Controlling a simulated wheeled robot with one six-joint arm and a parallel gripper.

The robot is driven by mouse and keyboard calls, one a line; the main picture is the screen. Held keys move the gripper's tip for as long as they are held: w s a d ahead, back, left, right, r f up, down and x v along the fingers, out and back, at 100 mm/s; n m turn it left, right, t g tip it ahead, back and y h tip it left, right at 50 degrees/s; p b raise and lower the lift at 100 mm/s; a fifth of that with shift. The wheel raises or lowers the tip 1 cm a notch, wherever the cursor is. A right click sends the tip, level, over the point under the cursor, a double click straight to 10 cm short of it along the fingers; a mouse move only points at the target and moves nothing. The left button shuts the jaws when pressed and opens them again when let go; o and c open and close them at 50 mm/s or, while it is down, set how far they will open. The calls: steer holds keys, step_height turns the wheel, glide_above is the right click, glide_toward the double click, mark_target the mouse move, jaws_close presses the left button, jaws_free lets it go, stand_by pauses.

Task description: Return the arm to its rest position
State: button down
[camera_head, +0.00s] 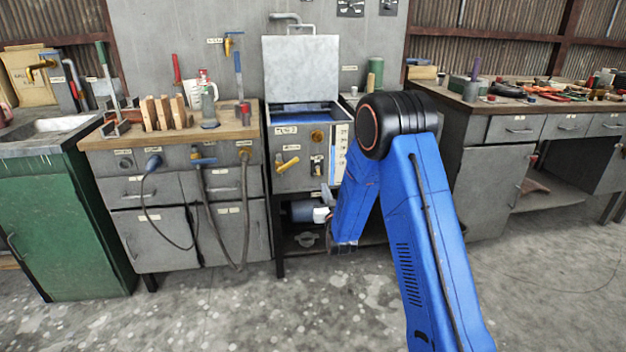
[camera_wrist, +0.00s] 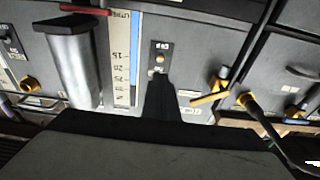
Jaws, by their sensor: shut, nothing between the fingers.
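My blue arm (camera_head: 432,240) is bent, with its black elbow joint (camera_head: 395,122) raised in front of the workshop furniture. The forearm (camera_head: 355,195) slopes down and left from the elbow, in front of the grey machine cabinet (camera_head: 292,182). In the wrist view my gripper (camera_wrist: 160,82) shows as a dark narrow shape with its fingers together and nothing between them. It points toward the cabinet's front panel, which appears upside down, with a small switch plate (camera_wrist: 161,57) beyond the tip. I cannot tell whether the tip touches the panel. In the head view the fingers are not clearly visible.
A yellow lever (camera_head: 287,165) sticks out of the cabinet front; it also shows in the wrist view (camera_wrist: 210,97). A metal cylinder (camera_wrist: 75,65) stands out at left there. A wooden-topped bench (camera_head: 240,130) with hoses is left, a tool bench (camera_head: 500,105) right. Floor (camera_head: 250,315) in front is clear.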

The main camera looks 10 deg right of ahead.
steer(key=s+d+r+g, duration=0.2)
steer(key=s+r+g, duration=0.2)
steer(key=s+r, duration=0.45)
steer(key=s+d+r+g, duration=0.1)
steer(key=s+r+g, duration=0.3)
steer(key=s, duration=0.7)
steer(key=s+d+g, duration=0.2)
steer(key=s+g, duration=0.1)
steer(key=s, duration=1.6)
steer(key=s+d+g, duration=0.1)
steer(key=s+g, duration=0.3)
steer(key=s, duration=1.6)
steer(key=shift+s+d, duration=0.3)
steer(key=shift+d, duration=0.05)
steer(key=c, duration=2.5)
jaws_free()
